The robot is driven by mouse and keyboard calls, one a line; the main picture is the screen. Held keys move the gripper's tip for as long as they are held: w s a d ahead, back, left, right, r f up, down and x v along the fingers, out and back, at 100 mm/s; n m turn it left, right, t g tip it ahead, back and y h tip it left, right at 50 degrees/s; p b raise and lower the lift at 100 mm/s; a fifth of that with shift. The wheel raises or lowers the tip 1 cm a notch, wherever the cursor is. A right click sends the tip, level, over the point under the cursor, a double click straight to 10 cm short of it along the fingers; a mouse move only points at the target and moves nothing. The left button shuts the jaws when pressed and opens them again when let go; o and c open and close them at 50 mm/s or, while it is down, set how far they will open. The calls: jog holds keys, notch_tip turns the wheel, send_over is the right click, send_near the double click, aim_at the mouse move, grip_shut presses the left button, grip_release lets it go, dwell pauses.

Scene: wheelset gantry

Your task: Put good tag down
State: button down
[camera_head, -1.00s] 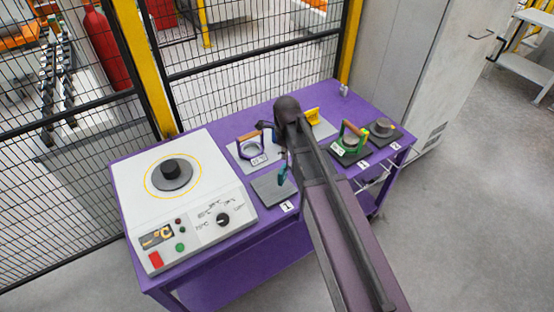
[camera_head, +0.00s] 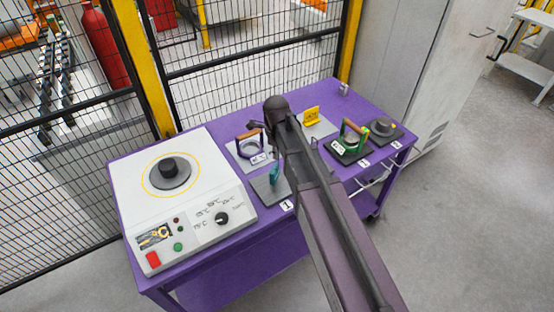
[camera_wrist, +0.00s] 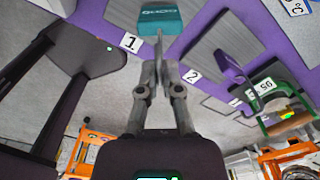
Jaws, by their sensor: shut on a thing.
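The good tag is a teal block marked "GOOD" (camera_wrist: 160,17) at the top of the wrist view. In the head view the teal tag (camera_head: 275,168) stands over the front grey plate (camera_head: 262,187) near the number 1 card (camera_head: 287,206). My gripper (camera_wrist: 159,62) is shut on the tag's thin lower part. I cannot tell whether the tag touches the plate. My arm hides most of the gripper in the head view.
A purple-framed gauge (camera_head: 243,137) stands behind the front plate. A yellow tag (camera_head: 311,117) stands at the back, and a green-framed gauge (camera_head: 361,132) at the right. A white heater box (camera_head: 205,185) fills the purple table's left end. A mesh fence stands behind.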

jog(key=shift+f+b, duration=0.6)
jog(key=shift+f, duration=0.35)
jog(key=shift+f, duration=0.1)
jog(key=c, duration=0.8)
grip_release()
notch_tip(320, 180, up, 12)
jog(key=p, duration=1.2)
jog(key=shift+r, duration=0.2)
